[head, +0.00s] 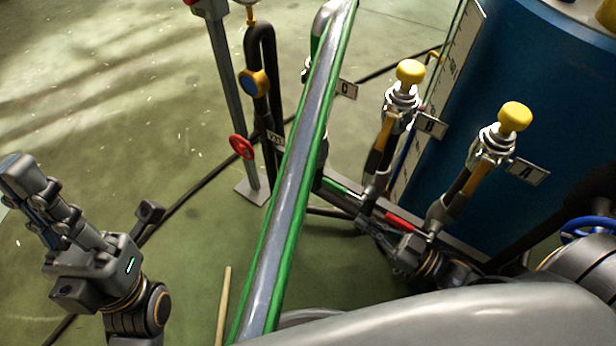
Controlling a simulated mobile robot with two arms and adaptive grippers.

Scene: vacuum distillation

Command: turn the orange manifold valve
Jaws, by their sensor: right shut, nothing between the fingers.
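A low manifold bar with coloured levers runs along the floor right of centre: a green lever (341,187) and a red lever (402,222). I cannot clearly make out an orange valve lever; part of the manifold is hidden behind my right gripper. Orange bands (384,135) show on the upright stems above the bar. My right gripper (373,222) is shut and empty, low beside the bar near the red lever; contact cannot be told. My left gripper (22,178) is at the far left, away from the manifold, seen edge-on, so its opening cannot be told.
Yellow-capped stems (515,117) with tags A and B rise over the bar. A large blue drum (530,75) stands behind. A red handwheel (241,147) is on a post. Floor at left is mostly clear.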

